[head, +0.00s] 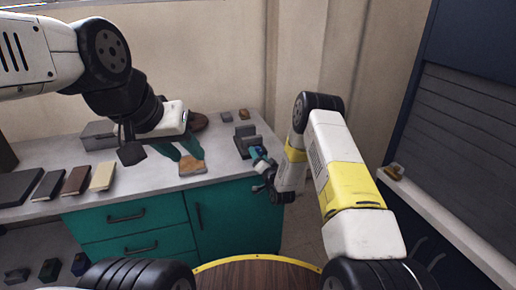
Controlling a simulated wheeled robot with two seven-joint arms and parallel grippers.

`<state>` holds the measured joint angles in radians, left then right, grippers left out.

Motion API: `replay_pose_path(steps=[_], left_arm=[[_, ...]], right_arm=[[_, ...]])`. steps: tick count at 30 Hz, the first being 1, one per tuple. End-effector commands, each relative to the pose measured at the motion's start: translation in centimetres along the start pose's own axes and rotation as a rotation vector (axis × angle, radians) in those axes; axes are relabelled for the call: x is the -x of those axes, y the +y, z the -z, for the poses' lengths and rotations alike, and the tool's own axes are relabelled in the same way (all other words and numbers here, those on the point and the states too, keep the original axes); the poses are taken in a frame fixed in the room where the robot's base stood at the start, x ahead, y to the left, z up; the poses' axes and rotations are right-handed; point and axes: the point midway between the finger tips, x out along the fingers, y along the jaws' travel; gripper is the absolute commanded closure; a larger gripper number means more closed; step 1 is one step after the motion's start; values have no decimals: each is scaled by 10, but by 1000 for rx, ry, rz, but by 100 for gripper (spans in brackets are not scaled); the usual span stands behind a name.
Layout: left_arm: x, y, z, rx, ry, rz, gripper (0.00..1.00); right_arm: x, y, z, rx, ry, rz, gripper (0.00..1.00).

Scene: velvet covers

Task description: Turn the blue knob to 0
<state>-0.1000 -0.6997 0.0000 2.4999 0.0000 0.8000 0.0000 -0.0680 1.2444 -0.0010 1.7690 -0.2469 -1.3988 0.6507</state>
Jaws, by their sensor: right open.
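A dark grey block-shaped device (244,138) stands at the right end of the counter. A small blue-teal part (258,152) shows beside it, close to my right gripper; I cannot tell whether it is the blue knob or part of the gripper. No dial marks or 0 can be read. My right gripper (258,170) is open at the counter's right edge, just in front of the device, and partly hidden by its own wrist. My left gripper (187,154) hangs over the counter with its teal fingers apart, just behind a tan block (192,166).
The grey counter (140,189) tops teal cabinets (228,215). A white ledge (440,220) with a small yellow-brown item (393,172) runs along the right.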

Motion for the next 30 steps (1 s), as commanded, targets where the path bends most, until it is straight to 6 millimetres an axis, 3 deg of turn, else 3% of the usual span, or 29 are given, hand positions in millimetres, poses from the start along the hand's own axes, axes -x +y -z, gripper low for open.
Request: replay_pose_path(steps=[6,14,23,30], left_arm=[[0,0,0,0,0,0,64],[0,0,0,0,0,0,64],[0,0,0,0,0,0,64],[0,0,0,0,0,0,64]], right_arm=[[-16,0,0,-1,0,-1,35],[-18,0,0,-1,-1,-1,37],[-17,0,0,0,-1,-2,96],[-17,0,0,20,-1,-2,97]])
